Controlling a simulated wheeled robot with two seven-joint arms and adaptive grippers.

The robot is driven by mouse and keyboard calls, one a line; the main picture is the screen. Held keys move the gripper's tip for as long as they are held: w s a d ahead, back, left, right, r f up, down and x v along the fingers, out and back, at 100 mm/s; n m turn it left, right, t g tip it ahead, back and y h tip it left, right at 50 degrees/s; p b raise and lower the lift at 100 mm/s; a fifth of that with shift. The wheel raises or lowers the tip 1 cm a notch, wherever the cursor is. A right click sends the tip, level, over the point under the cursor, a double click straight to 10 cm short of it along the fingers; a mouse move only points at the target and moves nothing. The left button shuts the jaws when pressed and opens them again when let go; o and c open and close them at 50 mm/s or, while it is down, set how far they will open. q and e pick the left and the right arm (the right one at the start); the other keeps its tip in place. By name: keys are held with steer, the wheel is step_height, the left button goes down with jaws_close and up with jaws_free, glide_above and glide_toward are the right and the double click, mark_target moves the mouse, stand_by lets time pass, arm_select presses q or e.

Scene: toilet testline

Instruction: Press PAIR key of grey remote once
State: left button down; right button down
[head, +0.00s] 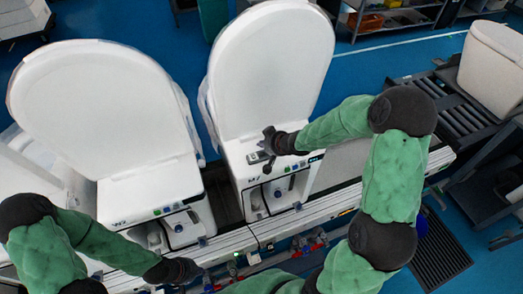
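A small grey remote (257,157) lies on the flat white top of the middle toilet (270,60), below its raised lid. Its keys are too small to read, so I cannot pick out the PAIR key. My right gripper (268,148) reaches in from the right, just beside and above the remote's right end. I cannot tell whether it touches the remote or how far its fingers are apart. My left gripper (190,270) is low at the front edge of the line, away from the remote. Its fingers are too dark and small to judge.
Another white toilet (100,110) with a raised lid stands to the left. A pale conveyor rail (240,240) runs along the front with cables and fittings below. A roller conveyor (455,120) bearing a white toilet part (492,65) is at right. Blue floor (370,70) lies open behind.

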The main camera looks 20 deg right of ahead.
steer(key=shift+r+p, duration=1.05)
steer(key=shift+r, duration=0.2)
steer(key=shift+f, duration=0.1)
